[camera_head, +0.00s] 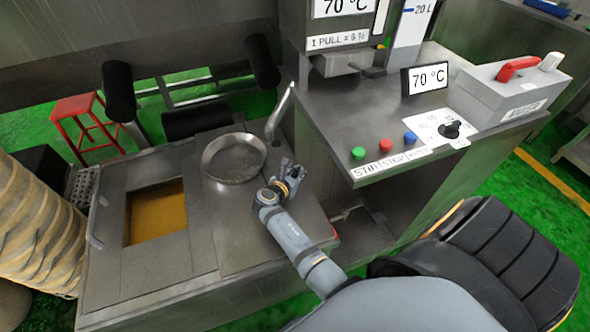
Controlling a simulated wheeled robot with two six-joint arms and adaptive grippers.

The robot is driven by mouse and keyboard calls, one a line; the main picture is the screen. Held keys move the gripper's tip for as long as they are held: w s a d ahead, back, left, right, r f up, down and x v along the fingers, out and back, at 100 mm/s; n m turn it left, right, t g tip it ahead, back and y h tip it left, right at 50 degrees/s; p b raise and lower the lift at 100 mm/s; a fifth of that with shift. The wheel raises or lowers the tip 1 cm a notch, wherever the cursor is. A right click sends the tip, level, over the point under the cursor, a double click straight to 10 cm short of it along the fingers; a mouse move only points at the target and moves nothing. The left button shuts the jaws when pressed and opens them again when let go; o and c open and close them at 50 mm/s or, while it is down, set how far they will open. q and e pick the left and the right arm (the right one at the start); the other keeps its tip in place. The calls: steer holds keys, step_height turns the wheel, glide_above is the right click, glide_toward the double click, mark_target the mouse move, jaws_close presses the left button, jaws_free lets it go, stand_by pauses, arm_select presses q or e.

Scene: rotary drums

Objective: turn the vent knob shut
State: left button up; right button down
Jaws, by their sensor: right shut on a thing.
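My right gripper (290,174) is low over the steel top, just right of the round metal pan (234,158). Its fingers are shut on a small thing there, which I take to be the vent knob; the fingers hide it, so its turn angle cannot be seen. A black dial knob (450,130) on a white scale plate sits apart on the control panel at the right. My left gripper is not in view.
A bent metal handle (280,112) rises behind the gripper. A square opening with yellow-brown contents (157,212) is at left. The steel panel (345,130) with green, red and blue buttons overhangs at right. A red stool (86,128) stands far left.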

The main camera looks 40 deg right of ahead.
steer(key=m+g, duration=0.1)
steer(key=m+g+h, duration=0.1)
steer(key=g, duration=0.1)
steer(key=shift+s+d+m, duration=0.15)
steer(key=shift+s+m, duration=0.2)
steer(key=shift+m, duration=0.05)
steer(key=shift+s+m+g+h+b, duration=0.25)
steer(key=shift+m+g+h+b, duration=0.15)
steer(key=shift+m+g, duration=0.6)
steer(key=shift+s+f+m+g+b, duration=0.1)
steer(key=shift+s+m+g+b, duration=0.2)
steer(key=shift+m+g, duration=0.4)
steer(key=shift+s+r+m+g+b, duration=0.15)
steer(key=shift+m+g+b, duration=0.3)
steer(key=shift+g, duration=0.45)
steer(key=shift+s+f+m+g+b, duration=0.15)
steer(key=shift+s+m+g+b, duration=0.1)
steer(key=shift+m+g, duration=0.5)
steer(key=shift+y, duration=0.3)
steer(key=c, duration=1.3)
jaws_free()
